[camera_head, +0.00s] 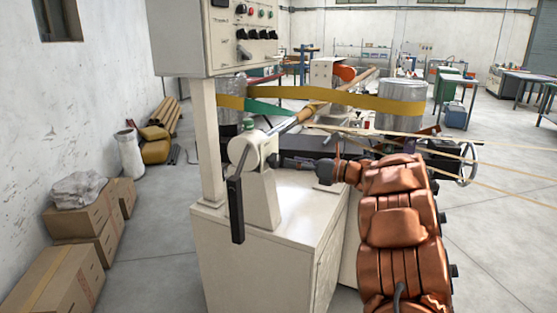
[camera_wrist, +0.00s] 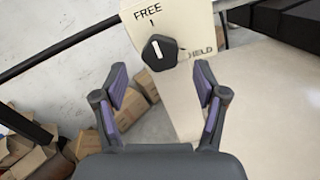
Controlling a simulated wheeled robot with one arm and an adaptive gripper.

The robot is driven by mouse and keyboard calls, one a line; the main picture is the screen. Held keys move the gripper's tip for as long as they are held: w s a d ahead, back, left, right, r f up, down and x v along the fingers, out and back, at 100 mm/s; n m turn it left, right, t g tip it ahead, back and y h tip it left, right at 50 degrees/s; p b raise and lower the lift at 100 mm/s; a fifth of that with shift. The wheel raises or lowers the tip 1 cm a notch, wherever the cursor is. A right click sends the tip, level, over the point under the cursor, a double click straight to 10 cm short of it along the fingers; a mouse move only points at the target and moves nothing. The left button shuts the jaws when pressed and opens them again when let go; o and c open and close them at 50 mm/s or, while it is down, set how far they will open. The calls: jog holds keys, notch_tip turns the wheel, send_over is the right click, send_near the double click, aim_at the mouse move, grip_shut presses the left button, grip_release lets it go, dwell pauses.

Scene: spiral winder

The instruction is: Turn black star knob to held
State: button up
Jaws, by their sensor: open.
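The black star knob (camera_wrist: 159,52) is in the wrist view at the upper middle, on a cream plate (camera_wrist: 180,22) marked FREE at the top and HELD at the right. A white line on the knob points up, slightly left, toward FREE. My gripper (camera_wrist: 160,78) is open, with its two purple-padded fingers apart below and to either side of the knob. Nothing is between the fingers, and they look apart from the knob. In the head view my gripper (camera_head: 290,162) reaches left over the cream machine cabinet. The knob cannot be made out there.
The cream machine cabinet (camera_head: 255,255) stands in front, with a control box (camera_head: 215,40) on a post and a dark lever (camera_head: 236,210) at its left. Yellow belts (camera_head: 340,97) and taut strands cross behind. Cardboard boxes (camera_head: 60,285) lie at the left on the floor.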

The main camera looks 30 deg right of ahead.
aim_at(278, 159)
jog(key=shift+p+x, duration=0.5)
jog(key=shift+x, duration=2.35)
jog(key=c, duration=1.1)
